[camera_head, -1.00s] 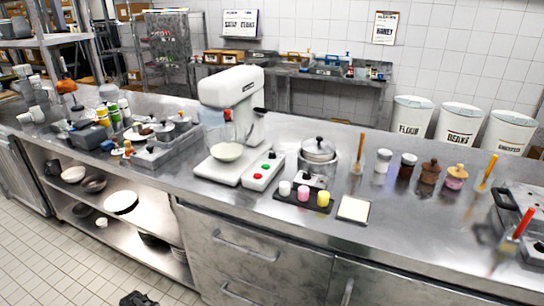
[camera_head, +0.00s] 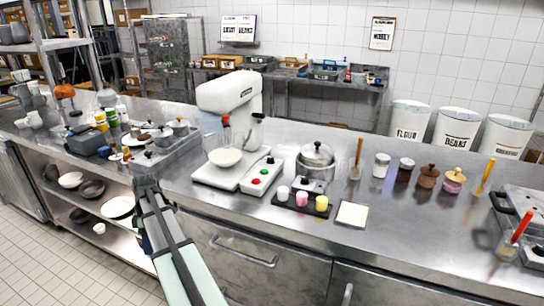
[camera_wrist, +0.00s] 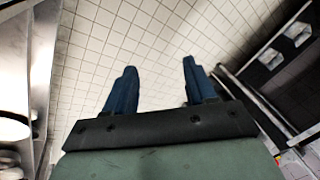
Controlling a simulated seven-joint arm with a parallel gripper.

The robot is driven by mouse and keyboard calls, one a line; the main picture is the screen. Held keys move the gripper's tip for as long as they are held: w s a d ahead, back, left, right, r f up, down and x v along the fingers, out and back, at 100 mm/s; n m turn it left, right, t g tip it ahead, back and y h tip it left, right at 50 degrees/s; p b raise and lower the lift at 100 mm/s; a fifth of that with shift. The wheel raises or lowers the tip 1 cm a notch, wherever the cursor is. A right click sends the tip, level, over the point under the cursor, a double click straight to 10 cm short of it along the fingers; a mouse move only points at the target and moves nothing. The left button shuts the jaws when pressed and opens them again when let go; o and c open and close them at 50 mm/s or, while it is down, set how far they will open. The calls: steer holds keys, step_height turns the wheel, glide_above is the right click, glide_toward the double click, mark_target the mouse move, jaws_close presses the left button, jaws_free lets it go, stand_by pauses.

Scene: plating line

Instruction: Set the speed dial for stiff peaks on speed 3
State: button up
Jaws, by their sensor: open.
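A white stand mixer (camera_head: 228,92) stands on the steel counter, with a pale bowl (camera_head: 225,157) under its head. In front of its base is a white control box (camera_head: 263,176) with a red and a green button on top. A dark lever or knob (camera_head: 258,116) shows on the right side of the mixer column; I cannot tell whether it is the speed dial, and no speed marks can be read. My gripper (camera_head: 145,184) is in front of the counter's front edge, left of the mixer and apart from it. In the wrist view its two blue fingers (camera_wrist: 158,88) are spread and empty above the tiled floor.
A covered pot (camera_head: 317,157), a dark tray with three small coloured cups (camera_head: 302,199) and a white square pad (camera_head: 352,214) are right of the mixer. Jars stand farther right. A cluttered grey tray (camera_head: 160,150) is on the left. The front counter strip is fairly clear.

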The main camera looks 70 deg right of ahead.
steer(key=s+d+r+n+t, duration=0.1)
steer(key=d+r, duration=0.4)
steer(key=r, duration=0.3)
steer(key=s+d+r+n, duration=0.1)
steer(key=s+d+r, duration=0.1)
steer(key=d+r, duration=0.35)
steer(key=s+d+r+n+t, duration=0.1)
steer(key=d+r, duration=0.2)
steer(key=r, duration=0.6)
steer(key=s+d+r+h, duration=0.2)
steer(key=s+d+r, duration=0.55)
steer(key=r, duration=0.25)
steer(key=s+d+r+h, duration=0.3)
steer(key=s+d+r, duration=0.4)
steer(key=s+r, duration=0.3)
steer(key=m+t+y, duration=0.3)
steer(key=m+y, duration=0.1)
steer(key=m, duration=0.2)
glide_above(271, 158)
steer(key=s+d, duration=0.3)
steer(key=s, duration=0.2)
step_height(271, 158, down, 15)
steer(key=x, duration=1.3)
steer(key=shift+s+a+f, duration=0.1)
steer(key=shift+f, duration=0.25)
jaws_close()
